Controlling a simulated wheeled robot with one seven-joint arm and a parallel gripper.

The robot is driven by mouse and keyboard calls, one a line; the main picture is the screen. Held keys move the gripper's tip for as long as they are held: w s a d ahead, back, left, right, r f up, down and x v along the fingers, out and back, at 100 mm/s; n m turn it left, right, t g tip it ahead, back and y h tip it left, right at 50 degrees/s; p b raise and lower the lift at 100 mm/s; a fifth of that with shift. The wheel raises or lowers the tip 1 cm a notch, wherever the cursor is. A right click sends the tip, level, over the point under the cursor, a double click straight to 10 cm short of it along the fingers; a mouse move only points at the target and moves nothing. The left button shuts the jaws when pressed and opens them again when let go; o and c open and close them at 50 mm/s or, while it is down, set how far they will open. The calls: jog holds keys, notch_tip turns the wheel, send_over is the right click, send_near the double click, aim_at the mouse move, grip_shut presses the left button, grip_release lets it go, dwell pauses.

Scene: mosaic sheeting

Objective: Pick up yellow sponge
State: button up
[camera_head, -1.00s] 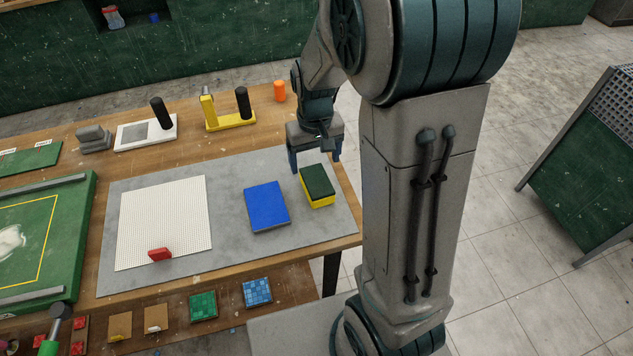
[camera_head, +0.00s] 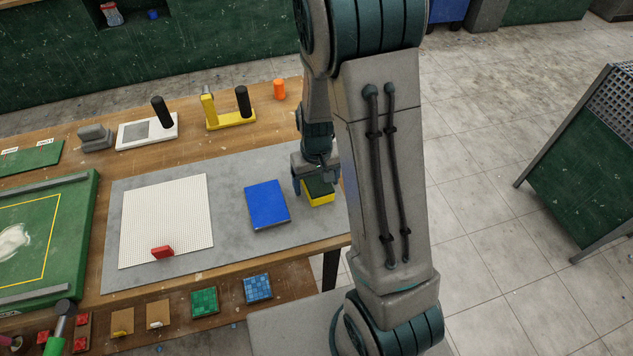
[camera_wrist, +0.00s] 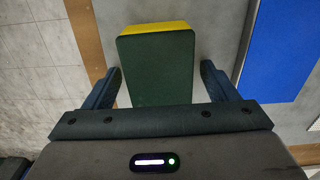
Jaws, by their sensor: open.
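The yellow sponge (camera_head: 321,199) has a dark green top layer and lies on the grey mat (camera_head: 228,189) near the table's right end. It also shows in the wrist view, its yellow edge (camera_wrist: 157,28) at the far end and its green face (camera_wrist: 158,68) towards the camera. My gripper (camera_head: 318,190) is right over the sponge. In the wrist view my gripper (camera_wrist: 160,88) is open, with one finger on each side of the sponge and small gaps between. The head view partly hides the sponge behind the gripper.
A blue pad (camera_head: 266,204) lies just left of the sponge. A white studded sheet (camera_head: 165,220) with a red block (camera_head: 162,252) lies further left. Yellow (camera_head: 230,121) and white (camera_head: 147,133) tools stand at the back, with an orange cylinder (camera_head: 279,89).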

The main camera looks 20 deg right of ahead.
aim_at(316, 178)
jog(key=c, duration=1.1)
jog(key=shift+o, duration=0.2)
jog(key=shift+r, duration=0.2)
jog(key=shift+w+r, duration=0.1)
jog(key=shift+r, duration=0.5)
notch_tip(316, 178, up, 3)
jog(key=shift+f+b, duration=0.1)
jog(key=shift+b, duration=0.4)
jog(key=s+a+r, duration=0.2)
jog(key=s+r, duration=0.1)
jog(key=s, duration=0.2)
jog(key=s+a+r+b, duration=0.1)
jog(key=s+r, duration=0.2)
jog(key=s, duration=0.3)
jog(key=shift+a+r, duration=0.35)
jog(key=shift+a, duration=0.05)
jog(key=shift+s, duration=0.1)
